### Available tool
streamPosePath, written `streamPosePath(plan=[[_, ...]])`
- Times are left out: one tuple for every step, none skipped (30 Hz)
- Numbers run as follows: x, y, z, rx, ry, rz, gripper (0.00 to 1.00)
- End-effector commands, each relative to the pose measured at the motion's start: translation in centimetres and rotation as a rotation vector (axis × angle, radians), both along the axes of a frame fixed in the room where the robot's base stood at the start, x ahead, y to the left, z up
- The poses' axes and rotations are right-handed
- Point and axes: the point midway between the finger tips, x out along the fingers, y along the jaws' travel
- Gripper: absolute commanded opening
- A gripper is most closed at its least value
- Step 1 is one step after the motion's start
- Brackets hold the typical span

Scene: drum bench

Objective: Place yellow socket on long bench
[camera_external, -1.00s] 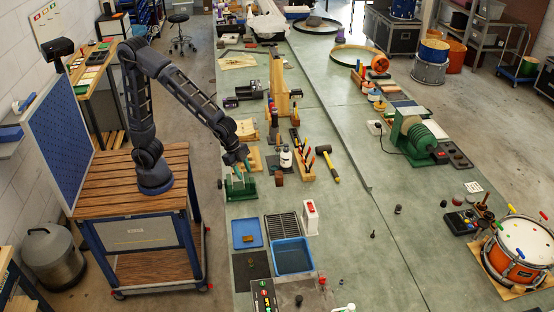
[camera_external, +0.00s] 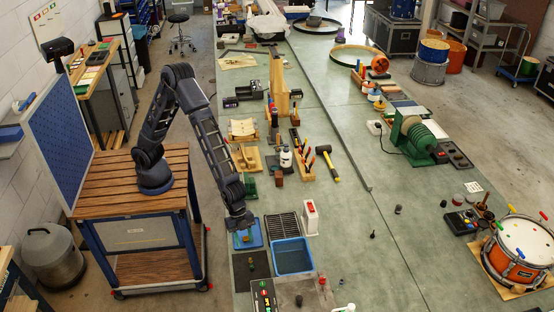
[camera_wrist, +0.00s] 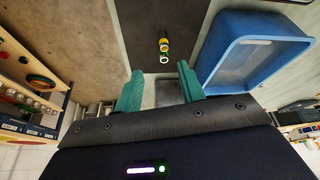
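A small yellow socket (camera_wrist: 164,45) stands on a dark mat (camera_wrist: 145,22) in the wrist view, with a green-rimmed ring at its near end. It lies ahead of my gripper (camera_wrist: 160,88), apart from the fingertips. The two green fingers are spread open with nothing held between them. In the external view my gripper (camera_external: 240,226) is over the blue tray (camera_external: 254,243). A tiny yellowish thing (camera_external: 250,261) on the black mat (camera_external: 258,270) there is likely the socket. The long bench (camera_external: 345,245) runs under all of these.
A blue bin (camera_external: 293,257) stands beside the mat, and its wall shows close to my right finger in the wrist view (camera_wrist: 250,85). A slatted black rack (camera_external: 281,227) and a white-red container (camera_external: 310,217) are nearby. The bench middle is mostly clear.

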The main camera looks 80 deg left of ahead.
Motion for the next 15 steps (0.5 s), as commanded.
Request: streamPosePath(plan=[[0.0, -0.3, -0.6, 0.002, 0.002, -0.002, 0.39], [0.0, -0.4, -1.0, 0.002, 0.002, -0.002, 0.39], [0.1, -0.6, -1.6, 0.001, 0.002, -0.001, 0.39], [0.1, -0.7, -2.0, 0.001, 0.002, -0.001, 0.39], [0.2, -0.9, -2.4, 0.002, 0.001, 0.000, 0.39], [0.2, -1.1, -2.9, 0.002, 0.002, -0.002, 0.39], [0.3, -1.2, -3.3, 0.002, 0.002, -0.002, 0.39], [0.3, -1.4, -3.6, 0.001, 0.001, -0.001, 0.39], [0.4, -1.5, -3.8, 0.000, 0.000, -0.001, 0.39], [0.5, -1.5, -4.0, 0.000, 0.000, 0.000, 0.39], [0.5, -1.6, -4.1, 0.000, -0.001, 0.000, 0.39], [0.6, -1.6, -4.3, 0.000, -0.001, 0.000, 0.39], [0.6, -1.6, -4.4, 0.000, -0.001, 0.000, 0.39], [0.7, -1.6, -4.6, 0.001, 0.000, 0.000, 0.39], [0.7, -1.7, -4.9, 0.002, 0.001, 0.001, 0.39]])
